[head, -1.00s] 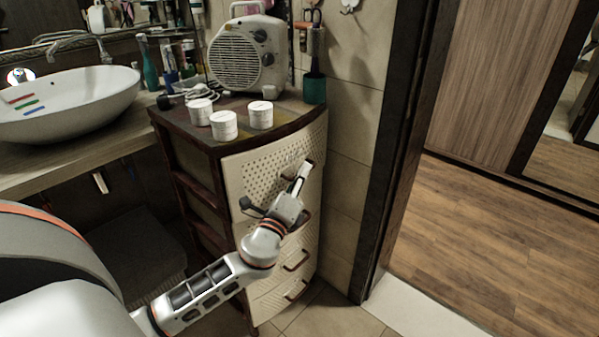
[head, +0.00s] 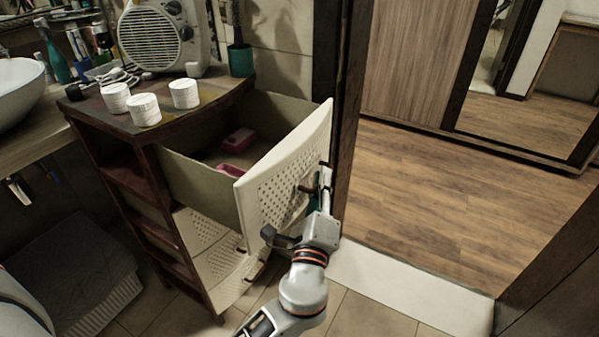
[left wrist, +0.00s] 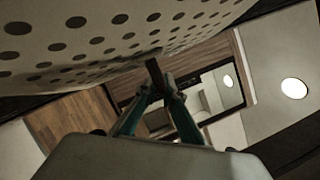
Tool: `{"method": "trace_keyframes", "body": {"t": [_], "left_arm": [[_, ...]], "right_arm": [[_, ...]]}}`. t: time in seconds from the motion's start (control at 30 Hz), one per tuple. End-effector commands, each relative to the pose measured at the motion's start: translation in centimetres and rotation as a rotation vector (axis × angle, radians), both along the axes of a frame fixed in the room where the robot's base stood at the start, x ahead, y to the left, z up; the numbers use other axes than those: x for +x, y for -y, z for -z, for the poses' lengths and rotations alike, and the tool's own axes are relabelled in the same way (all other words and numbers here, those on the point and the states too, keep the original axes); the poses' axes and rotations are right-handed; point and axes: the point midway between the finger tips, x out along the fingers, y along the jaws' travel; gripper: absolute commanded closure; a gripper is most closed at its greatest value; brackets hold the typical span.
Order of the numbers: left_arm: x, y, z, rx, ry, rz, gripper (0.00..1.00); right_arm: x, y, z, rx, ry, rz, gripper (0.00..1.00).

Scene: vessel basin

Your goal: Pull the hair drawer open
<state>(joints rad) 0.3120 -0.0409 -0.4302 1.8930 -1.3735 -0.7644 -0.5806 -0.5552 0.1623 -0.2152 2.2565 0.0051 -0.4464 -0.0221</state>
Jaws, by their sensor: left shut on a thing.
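The hair drawer (head: 285,172) is the top drawer of a dark brown cabinet. It stands pulled well out, with its cream perforated front toward the doorway. Its grey-green box shows inside, holding pink things (head: 238,140). My left gripper (head: 318,186) is at the drawer front and is shut on the drawer's dark handle (head: 306,184). In the left wrist view the fingers (left wrist: 158,90) close on the dark handle (left wrist: 156,74) beside the perforated front (left wrist: 100,40). The fingers partly hide the handle. My right gripper is in neither view.
Several white tubs, including one in front (head: 144,109), and a fan heater (head: 165,38) stand on the cabinet top (head: 190,120). A green cup (head: 240,60) stands at its back corner. The dark door frame (head: 345,100) is close beside the drawer front. The wooden floor (head: 450,190) beyond is clear.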

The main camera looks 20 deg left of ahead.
Motion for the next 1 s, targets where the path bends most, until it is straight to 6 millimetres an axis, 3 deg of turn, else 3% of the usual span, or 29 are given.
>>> {"method": "trace_keyframes", "body": {"t": [0.1,0.3,0.73,0.8,1.0], "left_arm": [[-0.1,1.7,0.3,-0.003,-0.004,0.001,1.0],[-0.2,3.0,0.1,0.0,-0.001,0.0,1.0],[-0.3,3.3,0.0,0.0,0.0,0.0,1.0],[-0.3,3.3,0.0,0.0,0.0,0.0,0.77],[-0.2,3.2,0.0,0.0,0.0,0.0,0.75]], "right_arm": [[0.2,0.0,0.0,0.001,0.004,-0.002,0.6],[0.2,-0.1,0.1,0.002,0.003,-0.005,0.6],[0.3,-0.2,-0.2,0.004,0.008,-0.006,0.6],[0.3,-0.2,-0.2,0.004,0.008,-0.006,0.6],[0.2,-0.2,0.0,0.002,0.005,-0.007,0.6]]}}
